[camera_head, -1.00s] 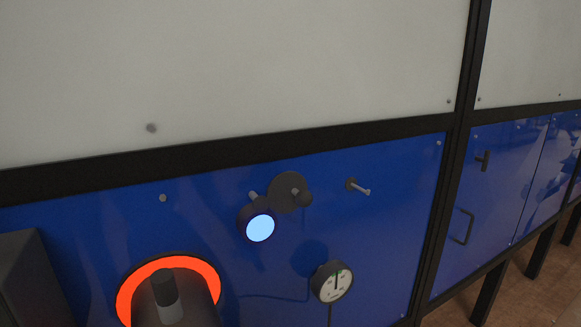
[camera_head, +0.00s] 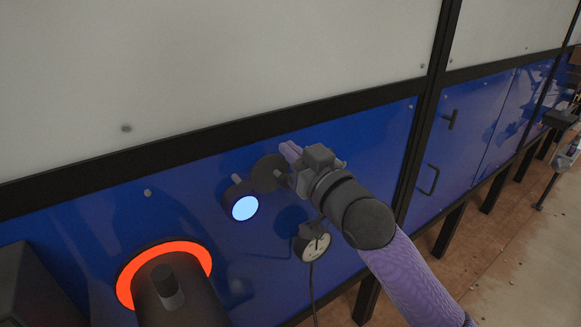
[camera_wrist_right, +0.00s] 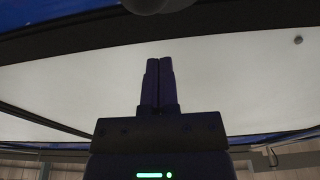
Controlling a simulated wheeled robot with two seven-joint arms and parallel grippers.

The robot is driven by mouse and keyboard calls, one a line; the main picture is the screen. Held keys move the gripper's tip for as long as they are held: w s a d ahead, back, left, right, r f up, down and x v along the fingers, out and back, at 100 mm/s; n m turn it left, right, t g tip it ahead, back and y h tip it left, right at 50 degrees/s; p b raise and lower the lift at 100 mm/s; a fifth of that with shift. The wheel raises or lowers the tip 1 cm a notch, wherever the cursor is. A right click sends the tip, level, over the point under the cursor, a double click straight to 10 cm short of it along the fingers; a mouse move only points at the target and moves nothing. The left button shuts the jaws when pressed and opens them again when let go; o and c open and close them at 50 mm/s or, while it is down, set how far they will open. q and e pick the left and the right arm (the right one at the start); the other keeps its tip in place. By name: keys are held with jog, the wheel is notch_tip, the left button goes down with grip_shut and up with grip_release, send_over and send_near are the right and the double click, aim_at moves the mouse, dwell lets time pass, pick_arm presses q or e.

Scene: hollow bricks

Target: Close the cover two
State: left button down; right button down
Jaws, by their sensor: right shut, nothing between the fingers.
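A dark round disc (camera_head: 266,174), which may be a cover, sits on the blue panel (camera_head: 95,225). Beside it, lower left, is a dark round fitting with a glowing pale-blue face (camera_head: 245,208). I cannot tell which part is cover two. In the right wrist view the fingers (camera_wrist_right: 159,68) are shut and empty, pointing toward a pale surface. My left gripper is not in view.
A glowing orange ring (camera_head: 126,288) surrounds a dark cylinder (camera_head: 168,287) at lower left. A round gauge (camera_head: 311,247) with a cable hangs below my right gripper. Doors with a handle (camera_head: 430,180) stand to the right, with open floor (camera_head: 510,245) beyond.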

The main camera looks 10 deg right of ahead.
aim_at(275, 156)
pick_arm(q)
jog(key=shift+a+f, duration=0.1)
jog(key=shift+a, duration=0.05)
pick_arm(e)
jog(key=shift+w+f, duration=0.1)
jog(key=shift+f, duration=1.85)
